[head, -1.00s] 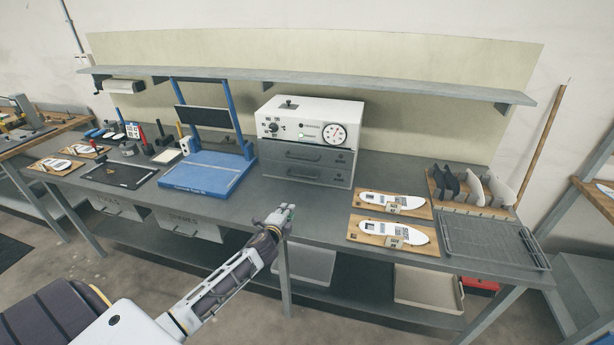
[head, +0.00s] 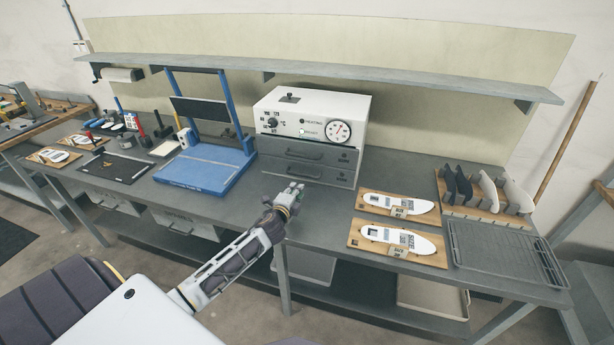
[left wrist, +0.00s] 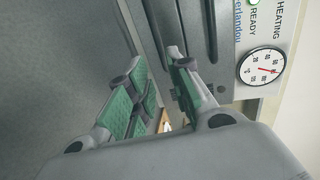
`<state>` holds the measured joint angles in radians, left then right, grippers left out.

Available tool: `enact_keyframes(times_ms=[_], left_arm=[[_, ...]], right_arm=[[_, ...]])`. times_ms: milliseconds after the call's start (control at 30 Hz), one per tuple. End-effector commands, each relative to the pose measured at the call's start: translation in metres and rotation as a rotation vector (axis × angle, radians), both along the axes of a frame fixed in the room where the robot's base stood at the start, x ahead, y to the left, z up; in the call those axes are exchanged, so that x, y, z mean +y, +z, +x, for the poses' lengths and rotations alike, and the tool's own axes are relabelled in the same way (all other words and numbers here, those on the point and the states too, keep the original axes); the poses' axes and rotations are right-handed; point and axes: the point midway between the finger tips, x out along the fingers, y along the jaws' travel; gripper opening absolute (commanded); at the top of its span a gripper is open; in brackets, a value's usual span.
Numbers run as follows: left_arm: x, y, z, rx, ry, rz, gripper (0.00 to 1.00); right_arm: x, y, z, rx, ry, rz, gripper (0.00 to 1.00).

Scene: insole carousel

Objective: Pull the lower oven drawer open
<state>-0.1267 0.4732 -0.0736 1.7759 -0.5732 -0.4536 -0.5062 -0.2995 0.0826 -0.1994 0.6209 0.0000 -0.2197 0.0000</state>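The white oven (head: 312,112) stands on the bench against the back panel. Below its dial panel are two grey drawers, the upper drawer (head: 308,152) and the lower drawer (head: 300,171), both closed. My left gripper (head: 291,192) is just in front of and below the lower drawer, over the bench, and appears apart from it. In the left wrist view, the two green-padded fingers (left wrist: 156,66) are spread with nothing seen between them. The grey drawer fronts (left wrist: 190,28) lie beyond the fingers there; whether a fingertip touches a handle cannot be told. My right gripper is out of view.
A blue press frame (head: 205,168) stands left of the oven. Two wooden boards with white insoles (head: 398,204) lie to the right, beside a wire rack (head: 505,250) and an insole holder (head: 485,195). A shelf (head: 320,80) runs above the oven.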

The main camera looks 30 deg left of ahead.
Motion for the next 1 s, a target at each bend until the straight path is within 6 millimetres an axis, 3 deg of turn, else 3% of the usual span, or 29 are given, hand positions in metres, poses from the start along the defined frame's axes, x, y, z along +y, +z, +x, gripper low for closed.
enact_keyframes(times_ms=[467, 1000], left_arm=[[0.002, -0.002, 0.008, 0.0, 0.0, -0.001, 0.21], [0.011, -0.01, 0.046, 0.0, 0.0, -0.001, 0.21]], right_arm=[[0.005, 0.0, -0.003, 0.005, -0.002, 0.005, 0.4], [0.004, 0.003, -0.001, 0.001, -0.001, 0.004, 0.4]])
